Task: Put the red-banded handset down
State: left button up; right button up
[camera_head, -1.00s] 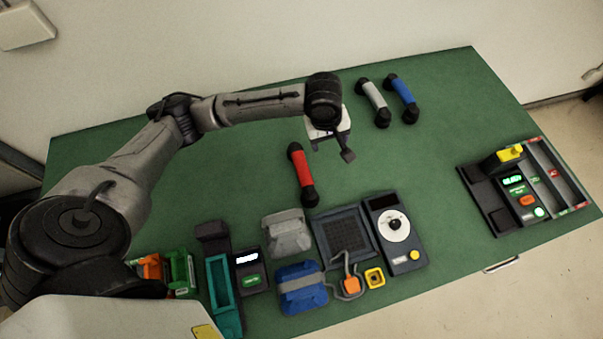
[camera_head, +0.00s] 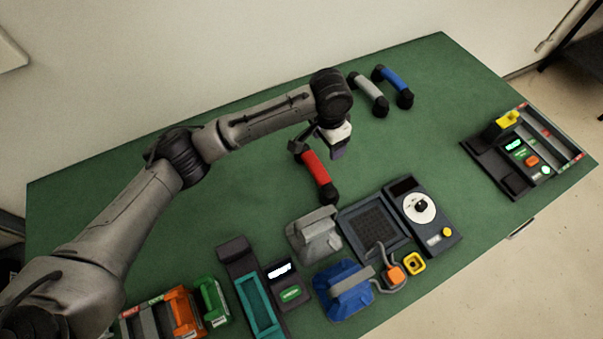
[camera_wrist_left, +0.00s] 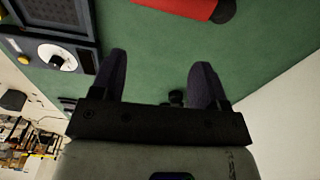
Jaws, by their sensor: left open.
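The red-banded handset (camera_head: 315,174) lies on the green table, its red grip between two black ends. Nothing holds it. In the left wrist view its red grip (camera_wrist_left: 178,8) and one black end show at the top edge, beyond the fingertips. My left gripper (camera_head: 338,152) is above the table by the handset's far end, on its right side in the head view. Its two dark fingers (camera_wrist_left: 160,62) are apart with only green table showing between the tips. My right gripper is not in view.
A grey handset (camera_head: 370,94) and a blue handset (camera_head: 394,80) lie at the back. A dial unit (camera_head: 422,214), a grey cradle (camera_head: 315,235), a blue cradle (camera_head: 342,292) and a teal tray (camera_head: 256,305) line the front. A charging rack (camera_head: 525,155) stands right. The table's middle right is clear.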

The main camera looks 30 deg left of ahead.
aim_at(316, 166)
pick_arm(q)
jog(key=f+m, duration=0.3)
jog(key=m, duration=0.3)
jog(key=a+f+m+b, duration=0.1)
jog(key=f+m, duration=0.2)
jog(key=m, duration=0.3)
jog(key=s+a+f+m, duration=0.1)
jog(key=f+m, duration=0.2)
jog(key=m, duration=0.3)
jog(key=shift+m+g+b, duration=0.3)
jog(key=shift+b, duration=0.1)
jog(key=shift+f, duration=0.5)
notch_tip(316, 166, down, 4)
jog(key=shift+a+f+b, duration=0.1)
jog(key=shift+f+b, duration=0.05)
jog(key=shift+b, duration=0.65)
jog(key=shift+c, duration=0.5)
